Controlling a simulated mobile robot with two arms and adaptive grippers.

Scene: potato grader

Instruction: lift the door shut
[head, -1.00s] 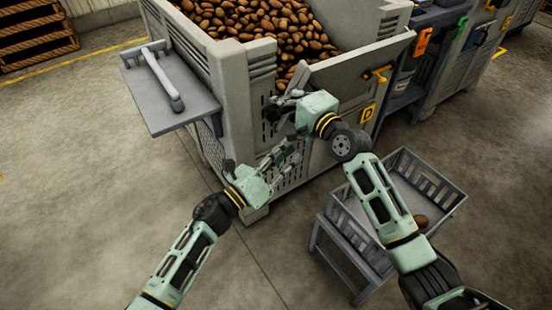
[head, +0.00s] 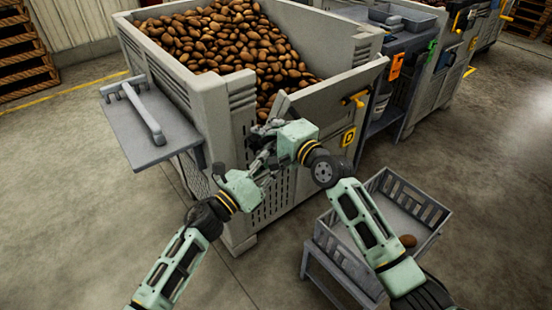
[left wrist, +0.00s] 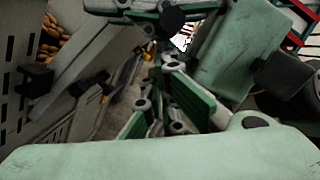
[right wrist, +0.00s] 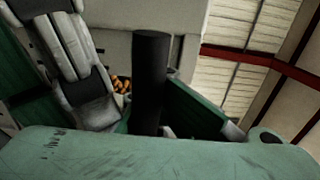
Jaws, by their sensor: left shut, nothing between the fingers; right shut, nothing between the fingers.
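The grey bin (head: 215,115) full of potatoes has a grey front door panel (head: 335,88) that leans outward from its top, with potatoes behind it. The panel also shows in the left wrist view (left wrist: 85,60). My right gripper (head: 264,133) is shut and empty at the panel's left end; I cannot tell whether it touches. My left gripper (head: 262,165) is shut and empty just below it, close to the bin's slotted front. In the right wrist view a black upright cylinder (right wrist: 151,80) stands before the fingers. The grippers hide the panel's lower left part.
A yellow latch (head: 354,98) and a yellow D plate (head: 348,137) are at the right. A grey crate (head: 436,215) on a stand holds one potato. Open floor lies left.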

